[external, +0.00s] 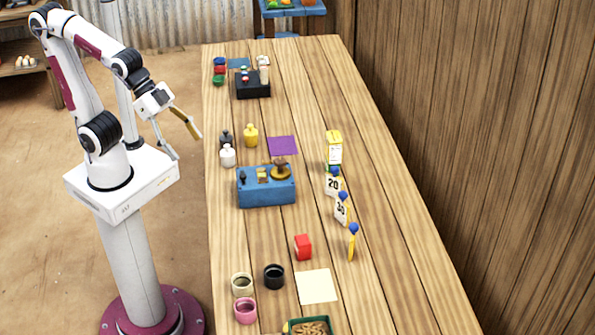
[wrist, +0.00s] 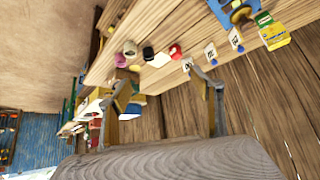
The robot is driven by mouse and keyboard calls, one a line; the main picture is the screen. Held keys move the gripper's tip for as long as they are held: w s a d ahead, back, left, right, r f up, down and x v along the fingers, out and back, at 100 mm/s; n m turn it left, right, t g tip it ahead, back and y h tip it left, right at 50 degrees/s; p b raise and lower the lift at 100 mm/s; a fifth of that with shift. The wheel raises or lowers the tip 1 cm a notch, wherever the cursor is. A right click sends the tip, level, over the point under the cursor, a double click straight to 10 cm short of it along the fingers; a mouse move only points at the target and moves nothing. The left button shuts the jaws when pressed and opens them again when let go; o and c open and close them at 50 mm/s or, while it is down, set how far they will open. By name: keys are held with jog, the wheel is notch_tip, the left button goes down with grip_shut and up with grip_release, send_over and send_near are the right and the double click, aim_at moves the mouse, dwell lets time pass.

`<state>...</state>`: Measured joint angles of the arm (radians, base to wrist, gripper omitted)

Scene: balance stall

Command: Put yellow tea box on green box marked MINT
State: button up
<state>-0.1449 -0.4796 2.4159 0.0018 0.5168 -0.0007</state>
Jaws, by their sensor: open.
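A yellow tea box (external: 334,137) with a white label stands upright on the right half of the table, behind the number cards. It also shows at the upper right of the wrist view (wrist: 275,38). Some green shows low on its left side in the external view; I cannot tell whether this is part of it or another box. My gripper (external: 188,146) is open and empty, in the air left of the table and well away from the yellow box.
A blue scale (external: 266,193) stands mid-table, with bottles (external: 251,135) and a purple mat (external: 283,146) behind it. Number cards (external: 333,184) stand near the yellow box. A red box (external: 303,247), cups (external: 274,277) and a cream mat (external: 317,286) are nearer. A wooden wall (external: 450,130) rises at right.

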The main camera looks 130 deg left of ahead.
jog(key=s+d+f+m+g+h, duration=0.1)
jog(key=s+d, duration=0.4)
jog(key=s, duration=0.7)
jog(key=shift+s+f+m+g, duration=0.15)
jog(key=shift+f+m+g, duration=0.15)
jog(key=shift+f+g, duration=0.25)
dwell(0.3)
